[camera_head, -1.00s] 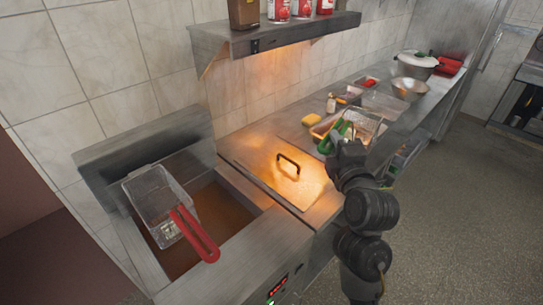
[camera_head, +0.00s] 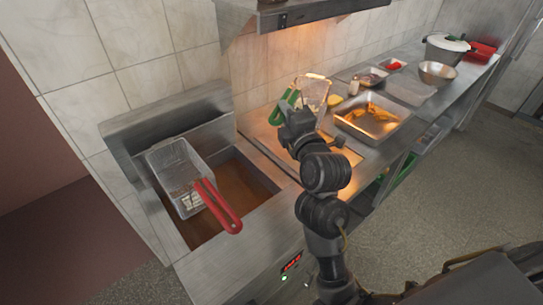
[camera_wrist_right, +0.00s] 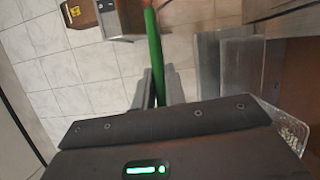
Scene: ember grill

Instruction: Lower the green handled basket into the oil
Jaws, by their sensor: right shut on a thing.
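The green handled basket (camera_head: 316,91) is held up above the metal counter to the right of the fryer, its mesh body behind my right gripper. Its green handle (camera_head: 284,106) is tilted. My right gripper (camera_head: 292,112) is shut on this handle. In the right wrist view, the handle (camera_wrist_right: 155,52) runs up between the two fingers (camera_wrist_right: 153,88). The brown oil (camera_head: 243,178) lies in the fryer vat, left of the held basket. My left gripper is not in view.
A red handled basket (camera_head: 172,164) occupies the left part of the fryer; its red handle (camera_head: 219,206) sticks out over the front edge. The vat's right part is open. A metal tray (camera_head: 400,130) with yellow food stands right. A shelf (camera_head: 300,12) hangs above the counter.

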